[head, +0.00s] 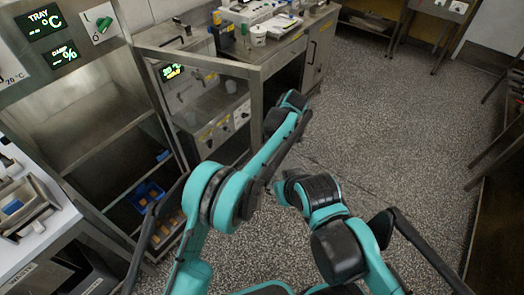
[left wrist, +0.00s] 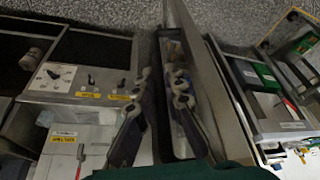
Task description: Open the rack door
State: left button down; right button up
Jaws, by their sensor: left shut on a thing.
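The steel rack (head: 75,125) stands at the left of the head view, its front open on shelves. Its framed door (head: 258,112) appears swung outward from the rack's right side, with the machine panel seen through the frame. My left arm reaches to the door's outer edge. In the left wrist view, my left gripper (left wrist: 162,88) is shut on the door's handle or edge; the exact contact is hard to make out. The steel door frame (left wrist: 212,85) runs beside the fingers. My right arm is folded over the floor in the head view; its fingers cannot be made out.
Blue trays (head: 148,194) with brown pieces lie low in the rack. A steel machine with a control panel (head: 222,130) stands behind the door. A worktop (head: 30,225) is at the near left. Speckled floor (head: 400,130) to the right is clear.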

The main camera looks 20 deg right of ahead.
pick_arm(q)
jog(key=shift+w+a, duration=0.1)
jog(key=c, duration=1.6)
grip_release()
jog(key=shift+r, duration=0.1)
jog(key=v, duration=1.1)
jog(key=shift+d+r, duration=0.2)
jog(key=shift+r, duration=0.15)
